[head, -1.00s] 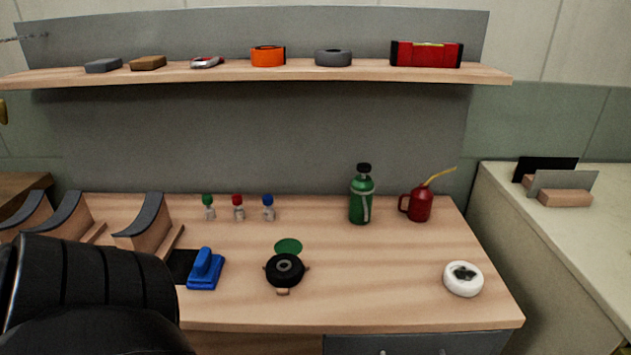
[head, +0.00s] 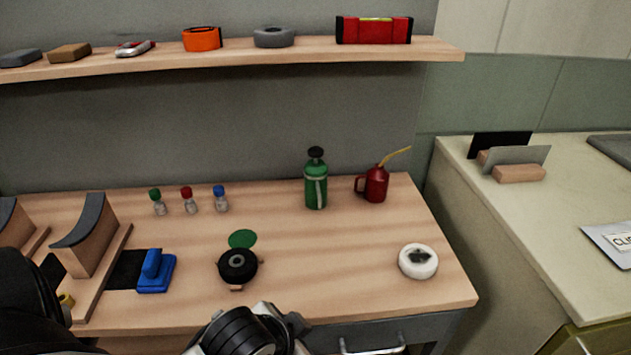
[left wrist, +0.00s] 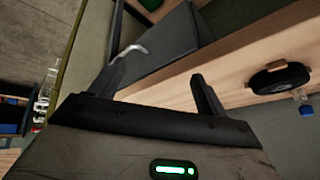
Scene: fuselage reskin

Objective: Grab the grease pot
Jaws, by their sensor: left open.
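A squat black round pot (head: 238,265) with a ring on top sits on the workbench, with small wooden tabs at its rim. It looks like the grease pot, though no label is legible. It also shows at the right of the left wrist view (left wrist: 278,80). My left gripper (left wrist: 163,82) is open and empty in the left wrist view, its fingers apart and clear of the pot. A grey drawer front with a pale handle (left wrist: 130,50) lies beyond the fingers. In the head view a black arm part of mine fills the lower left; no fingertips show.
On the bench (head: 330,285) stand a green bottle (head: 316,185), a red oil can (head: 376,184), a white round item (head: 418,261), a blue tool (head: 156,272), a green disc (head: 242,239) and small capped bottles (head: 190,201). A shelf (head: 240,56) hangs above.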

